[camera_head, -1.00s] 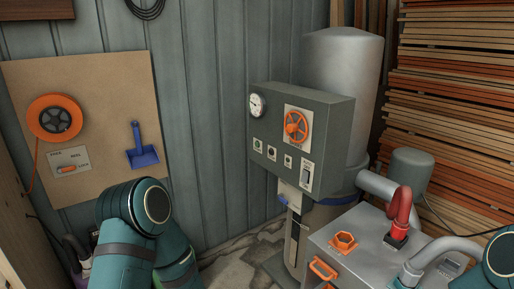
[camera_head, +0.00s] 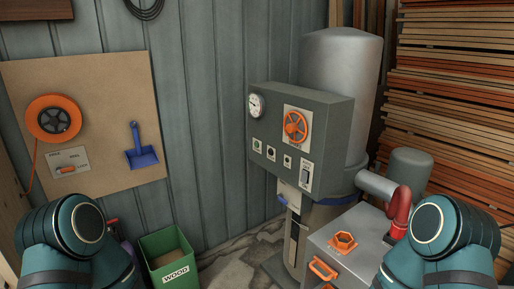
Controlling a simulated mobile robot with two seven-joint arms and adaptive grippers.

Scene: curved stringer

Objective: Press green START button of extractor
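The extractor is a grey cylinder (camera_head: 341,65) with a grey control box (camera_head: 335,115) on its front, in the middle right of the head view. A small green button (camera_head: 257,144) sits at the left of the box's lower front row. Beside it to the right are a dark button (camera_head: 271,153) and another small control (camera_head: 288,161). An orange handwheel (camera_head: 295,126), a round gauge (camera_head: 256,105) and a switch (camera_head: 305,176) are also on the front. Only teal links of my two arms show, at the lower left and lower right. Both grippers are out of view.
A metal machine (camera_head: 357,262) with orange handles and a red pipe (camera_head: 399,214) stands below the extractor. A green WOOD bin (camera_head: 172,256) is on the floor. A board (camera_head: 105,95) holds an orange reel (camera_head: 54,118) and blue dustpan (camera_head: 141,157). Stacked planks (camera_head: 455,100) line the right.

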